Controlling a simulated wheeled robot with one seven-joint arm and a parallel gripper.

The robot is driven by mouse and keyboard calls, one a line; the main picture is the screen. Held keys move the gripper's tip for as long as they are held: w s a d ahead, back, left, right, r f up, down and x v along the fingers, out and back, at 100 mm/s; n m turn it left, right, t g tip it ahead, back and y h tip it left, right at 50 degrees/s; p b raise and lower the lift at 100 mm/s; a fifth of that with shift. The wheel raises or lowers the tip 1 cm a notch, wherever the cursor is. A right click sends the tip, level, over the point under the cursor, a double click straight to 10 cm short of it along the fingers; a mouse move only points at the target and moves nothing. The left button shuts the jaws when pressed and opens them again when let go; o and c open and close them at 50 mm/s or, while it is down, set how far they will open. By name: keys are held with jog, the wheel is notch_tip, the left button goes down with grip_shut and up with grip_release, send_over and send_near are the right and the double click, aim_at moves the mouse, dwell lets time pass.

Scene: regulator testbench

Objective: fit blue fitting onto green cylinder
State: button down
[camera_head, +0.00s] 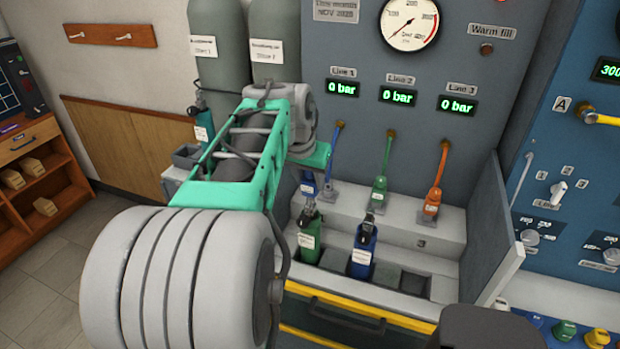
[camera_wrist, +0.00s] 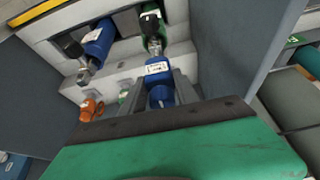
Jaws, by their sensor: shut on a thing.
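The green cylinder (camera_head: 308,243) stands upright in the left slot of the bench, with a metal valve on top. It also shows in the wrist view (camera_wrist: 153,24). The blue fitting (camera_wrist: 158,78) has a white label and is between the fingers of my gripper (camera_wrist: 163,92), which is shut on it. In the head view the blue fitting (camera_head: 308,187) is just above the green cylinder's valve, and my arm partly covers it. The fitting's end is lined up with the valve and very close; I cannot tell whether it is seated.
A blue cylinder (camera_head: 363,252) stands in the slot to the right. A green fitting (camera_head: 380,190) and an orange fitting (camera_head: 432,204) rest on the ledge behind, with hoses. A grey side panel (camera_head: 480,235) bounds the bench on the right. Line displays (camera_head: 398,96) read 0 bar.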

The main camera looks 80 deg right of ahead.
aim_at(310, 190)
jog(key=shift+f+b, duration=1.25)
jog(key=shift+f, duration=0.35)
dwell(0.4)
jog(key=c, duration=0.8)
grip_release()
jog(key=shift+c, duration=0.2)
jog(key=v, duration=0.7)
jog(key=shift+a+r, duration=0.2)
jog(key=shift+r, duration=0.15)
